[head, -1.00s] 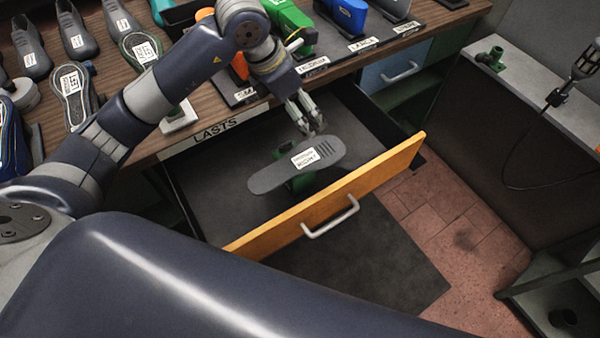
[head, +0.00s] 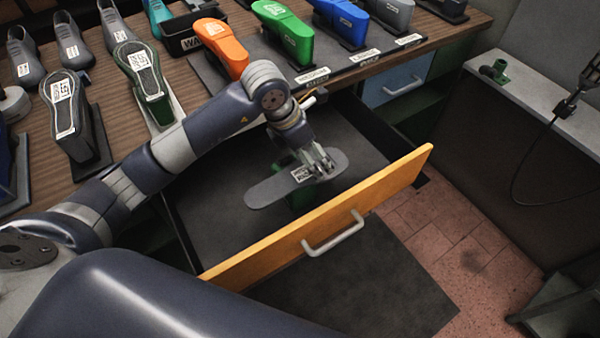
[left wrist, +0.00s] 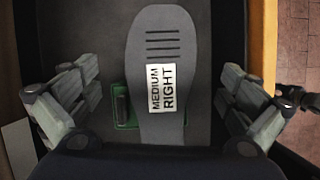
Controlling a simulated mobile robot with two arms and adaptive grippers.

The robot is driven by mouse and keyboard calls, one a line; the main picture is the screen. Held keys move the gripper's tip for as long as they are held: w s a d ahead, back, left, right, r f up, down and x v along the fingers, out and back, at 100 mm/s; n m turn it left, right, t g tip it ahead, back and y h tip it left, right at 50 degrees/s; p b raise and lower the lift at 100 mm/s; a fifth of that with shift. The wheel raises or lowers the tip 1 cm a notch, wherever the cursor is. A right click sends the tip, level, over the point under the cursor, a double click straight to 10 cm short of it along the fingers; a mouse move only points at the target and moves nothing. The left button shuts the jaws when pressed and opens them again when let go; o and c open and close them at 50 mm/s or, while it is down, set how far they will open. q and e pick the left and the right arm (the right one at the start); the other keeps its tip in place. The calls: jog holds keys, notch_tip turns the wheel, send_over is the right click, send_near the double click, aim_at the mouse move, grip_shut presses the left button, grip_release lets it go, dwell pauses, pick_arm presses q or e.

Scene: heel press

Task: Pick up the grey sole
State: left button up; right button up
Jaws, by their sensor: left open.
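The grey sole (head: 272,190) lies in the open drawer, on top of a green holder (head: 303,199). In the left wrist view the sole (left wrist: 161,55) carries a white label reading "MEDIUM RIGHT" and several dark grooves near one end. The green holder (left wrist: 122,117) shows beside its edge there. My left gripper (head: 318,168) is over the label part of the sole and covers some of it in the head view. In the left wrist view its two open fingers (left wrist: 158,98) stand on either side of the sole, apart from it. My right gripper is not in view.
The drawer's wooden front (head: 330,213) with a metal handle (head: 334,234) stands on the near side. Lasts in orange (head: 219,45), green (head: 284,30) and blue (head: 343,20) stand on the bench behind. The drawer floor around the holder is bare.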

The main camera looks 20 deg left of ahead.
aim_at(319, 165)
pick_arm(q)
jog(key=shift+p+x, duration=0.3)
jog(key=shift+x, duration=1.7)
jog(key=shift+s, duration=0.15)
jog(key=c, duration=1.5)
jog(key=shift+r, duration=0.1)
jog(key=shift+c, duration=0.2)
